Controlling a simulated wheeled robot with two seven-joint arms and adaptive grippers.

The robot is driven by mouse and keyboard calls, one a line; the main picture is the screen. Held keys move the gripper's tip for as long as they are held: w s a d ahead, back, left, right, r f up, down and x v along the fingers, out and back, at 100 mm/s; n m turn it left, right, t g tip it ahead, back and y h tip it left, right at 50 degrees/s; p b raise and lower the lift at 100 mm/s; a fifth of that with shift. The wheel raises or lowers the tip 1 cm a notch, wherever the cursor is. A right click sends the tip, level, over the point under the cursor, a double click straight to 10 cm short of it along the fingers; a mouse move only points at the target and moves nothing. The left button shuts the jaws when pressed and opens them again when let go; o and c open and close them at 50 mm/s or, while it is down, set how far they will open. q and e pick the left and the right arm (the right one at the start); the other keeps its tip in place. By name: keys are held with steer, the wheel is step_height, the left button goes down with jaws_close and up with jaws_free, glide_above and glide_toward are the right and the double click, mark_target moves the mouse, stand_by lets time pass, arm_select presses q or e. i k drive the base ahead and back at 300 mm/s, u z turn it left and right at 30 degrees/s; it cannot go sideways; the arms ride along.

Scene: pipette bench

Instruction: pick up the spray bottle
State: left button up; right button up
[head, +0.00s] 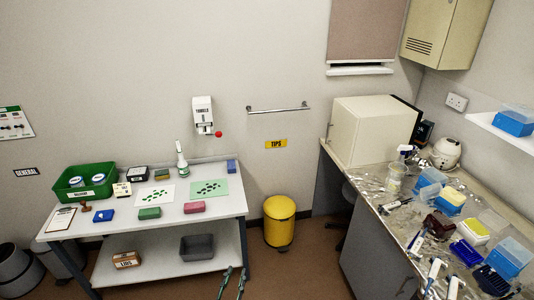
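My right gripper is out of view.
The left table (222,226) holds a green bin (60,186), cards and coloured blocks. The right bench (368,196) is crowded with pipettes and tip boxes. A yellow bin (279,222) stands on the floor between them. The cream cabinet (370,135) fills the bench's back corner.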

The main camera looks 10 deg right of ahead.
mark_target(402, 148)
steer(key=z, duration=0.3)
steer(key=i, duration=1.95)
steer(key=z, duration=1.1)
steer(key=i, duration=1.55)
steer(key=z, duration=0.8)
steer(key=i, duration=0.3)
steer(key=z, duration=0.1)
